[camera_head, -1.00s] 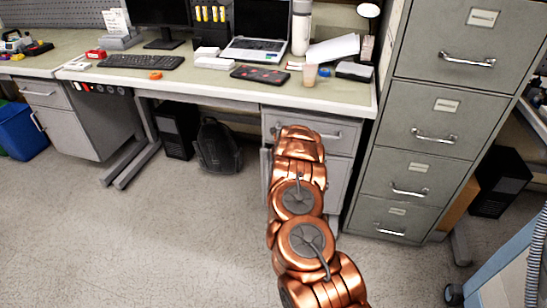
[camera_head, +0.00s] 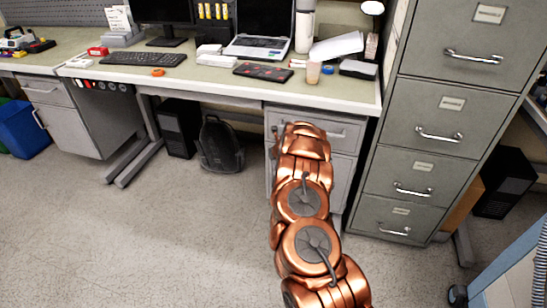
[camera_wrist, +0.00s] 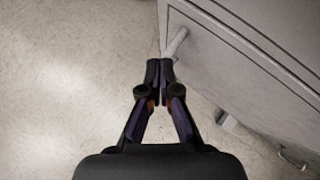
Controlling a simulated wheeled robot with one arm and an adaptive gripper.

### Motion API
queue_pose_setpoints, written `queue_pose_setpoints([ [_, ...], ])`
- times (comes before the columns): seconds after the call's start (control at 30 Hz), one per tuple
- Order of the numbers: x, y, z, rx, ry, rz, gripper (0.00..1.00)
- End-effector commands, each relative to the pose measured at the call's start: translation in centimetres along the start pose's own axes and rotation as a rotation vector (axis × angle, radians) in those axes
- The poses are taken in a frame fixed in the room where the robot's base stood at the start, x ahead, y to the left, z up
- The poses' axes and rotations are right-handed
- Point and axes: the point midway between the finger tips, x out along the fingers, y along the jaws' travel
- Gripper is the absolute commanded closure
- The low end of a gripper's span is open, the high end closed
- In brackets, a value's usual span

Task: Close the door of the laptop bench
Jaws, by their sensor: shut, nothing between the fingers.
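The laptop bench (camera_head: 200,91) stands ahead, with the open laptop (camera_head: 262,46) on top. Its grey cabinet under the right end has a drawer (camera_head: 343,132) above and a door (camera_head: 341,172) below. My copper arm covers much of the door in the head view, so how far it stands open cannot be told. In the wrist view a grey cabinet front (camera_wrist: 245,70) fills the upper right, with a light handle (camera_wrist: 176,42) at its left. My gripper (camera_wrist: 160,62) is shut and empty, its tips close to the handle; contact cannot be told.
A tall filing cabinet (camera_head: 415,150) stands close on the right of the bench. A black backpack (camera_head: 220,146) and a dark computer tower (camera_head: 177,128) sit under the bench. The floor (camera_head: 170,235) at front left is clear. A blue-grey item (camera_head: 515,265) stands at lower right.

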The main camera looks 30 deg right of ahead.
Motion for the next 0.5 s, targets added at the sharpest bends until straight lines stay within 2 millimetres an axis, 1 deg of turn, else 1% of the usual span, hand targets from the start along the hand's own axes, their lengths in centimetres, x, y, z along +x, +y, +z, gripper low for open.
queue_pose_setpoints([
  [0.1,0.0,0.8,-0.7,0.002,-0.001,0.006,1.00],
  [0.37,-0.9,1.4,-1.4,0.004,-0.002,-0.001,1.00],
  [0.5,-2.3,1.9,-1.2,0.007,0.000,-0.001,1.00],
])
